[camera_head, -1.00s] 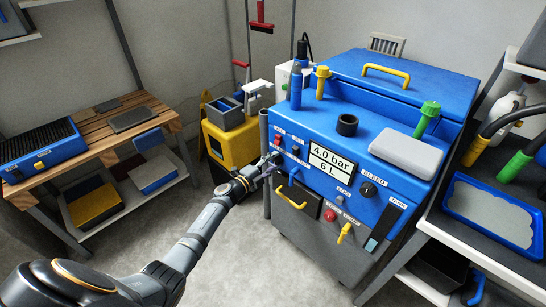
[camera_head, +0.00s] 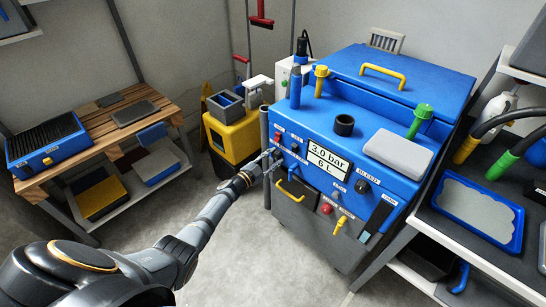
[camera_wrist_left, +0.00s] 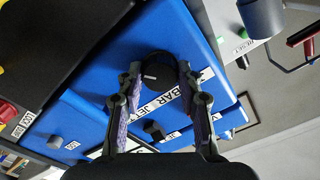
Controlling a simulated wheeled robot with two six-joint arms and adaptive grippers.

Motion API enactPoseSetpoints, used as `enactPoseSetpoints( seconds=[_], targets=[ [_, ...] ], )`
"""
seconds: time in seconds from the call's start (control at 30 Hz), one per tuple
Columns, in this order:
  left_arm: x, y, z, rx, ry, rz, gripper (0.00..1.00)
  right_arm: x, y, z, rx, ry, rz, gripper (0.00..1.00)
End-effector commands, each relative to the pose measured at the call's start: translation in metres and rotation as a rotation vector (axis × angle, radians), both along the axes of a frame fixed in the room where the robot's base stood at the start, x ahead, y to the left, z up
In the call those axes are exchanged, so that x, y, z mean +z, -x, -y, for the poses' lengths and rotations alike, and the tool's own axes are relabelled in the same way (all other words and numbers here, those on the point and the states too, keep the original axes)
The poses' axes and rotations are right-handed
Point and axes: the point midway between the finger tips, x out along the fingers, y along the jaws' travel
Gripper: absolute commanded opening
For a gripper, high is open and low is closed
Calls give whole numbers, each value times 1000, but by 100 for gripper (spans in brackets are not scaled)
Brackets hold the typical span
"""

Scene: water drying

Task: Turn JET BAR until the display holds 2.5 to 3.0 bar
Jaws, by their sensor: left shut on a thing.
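The blue machine (camera_head: 400,95) stands in the middle right of the head view. The white display (camera_head: 327,160) on its front reads 3.0 bar and 6 L. My left gripper (camera_head: 270,160) is at the left end of the front panel, where it hides the knob in the head view. In the left wrist view, my left gripper (camera_wrist_left: 160,75) is shut on a dark round knob (camera_wrist_left: 158,66), with a finger on each side. A white label reading JET BAR (camera_wrist_left: 160,102) lies beside it, partly covered by a finger. My right gripper is not in view.
The BLEED knob (camera_head: 361,187), a red button (camera_head: 326,209) and a yellow lever (camera_head: 340,227) are on the same front. A yellow handle (camera_head: 290,198) sits just below my gripper. A yellow bucket cart (camera_head: 234,135) stands left of the machine. Grey floor is clear in front.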

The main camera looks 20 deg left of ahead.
Motion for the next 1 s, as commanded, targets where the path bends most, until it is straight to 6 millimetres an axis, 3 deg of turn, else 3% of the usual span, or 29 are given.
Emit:
enactPoseSetpoints(
  seconds=[0.53,0.57,0.7,1.0],
  targets=[
    [-1,0,0,1,23,-12,5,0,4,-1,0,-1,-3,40],
    [-1,0,0,1,23,-11,37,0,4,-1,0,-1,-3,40],
    [-1,0,0,0,23,-11,56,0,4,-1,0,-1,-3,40],
    [-1,1,0,1,22,-9,59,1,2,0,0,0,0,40]
  ],
)
